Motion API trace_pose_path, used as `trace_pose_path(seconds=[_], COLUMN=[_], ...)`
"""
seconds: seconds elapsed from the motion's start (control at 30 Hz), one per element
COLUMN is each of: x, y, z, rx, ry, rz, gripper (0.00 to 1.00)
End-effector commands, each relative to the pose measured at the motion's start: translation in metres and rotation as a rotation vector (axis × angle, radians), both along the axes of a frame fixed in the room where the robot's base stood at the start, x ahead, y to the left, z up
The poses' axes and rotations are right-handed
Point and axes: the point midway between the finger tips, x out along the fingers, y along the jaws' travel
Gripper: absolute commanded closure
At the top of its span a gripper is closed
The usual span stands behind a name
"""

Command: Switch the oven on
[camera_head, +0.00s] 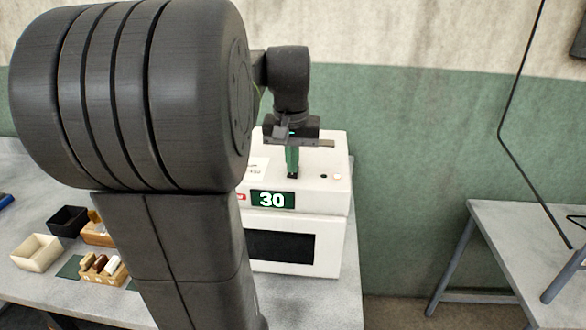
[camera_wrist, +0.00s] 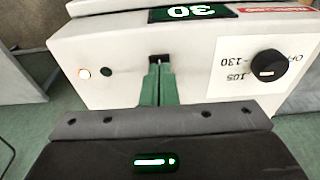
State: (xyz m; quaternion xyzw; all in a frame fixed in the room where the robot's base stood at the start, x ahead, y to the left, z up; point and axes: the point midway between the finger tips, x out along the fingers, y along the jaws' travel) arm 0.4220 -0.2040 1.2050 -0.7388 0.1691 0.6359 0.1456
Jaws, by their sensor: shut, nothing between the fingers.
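The white oven (camera_head: 332,195) stands on the table, with a dark front window (camera_head: 280,247) and a green display (camera_head: 272,200) reading 30. In the wrist view the oven's top panel (camera_wrist: 200,85) has a black knob (camera_wrist: 268,66) at the right, beside printed marks OFF, 105 and 130. A small black switch or slot (camera_wrist: 160,58) sits mid-panel. My gripper (camera_head: 292,174) points down over this panel, its green fingers shut and empty. In the wrist view the fingertips (camera_wrist: 158,66) are at the small black part; whether they touch it I cannot tell.
A small round white light or button (camera_wrist: 84,73) and a black dot (camera_wrist: 106,71) are on the panel. A black box (camera_head: 68,221), a cream box (camera_head: 36,253) and a wooden rack (camera_head: 103,268) stand left on the table. My arm hides part of the oven.

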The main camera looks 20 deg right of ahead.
Motion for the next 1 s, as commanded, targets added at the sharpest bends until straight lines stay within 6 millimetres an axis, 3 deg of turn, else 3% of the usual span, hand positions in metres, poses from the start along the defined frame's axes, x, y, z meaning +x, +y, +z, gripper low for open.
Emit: trace_pose_path(seconds=[0.73,1.0], x=[0.0,0.0], y=[0.0,0.0], z=[0.064,0.067], rx=[0.0,0.0], ry=[-0.001,-0.001], rz=[0.0,0.0], gripper=[1.0,1.0])
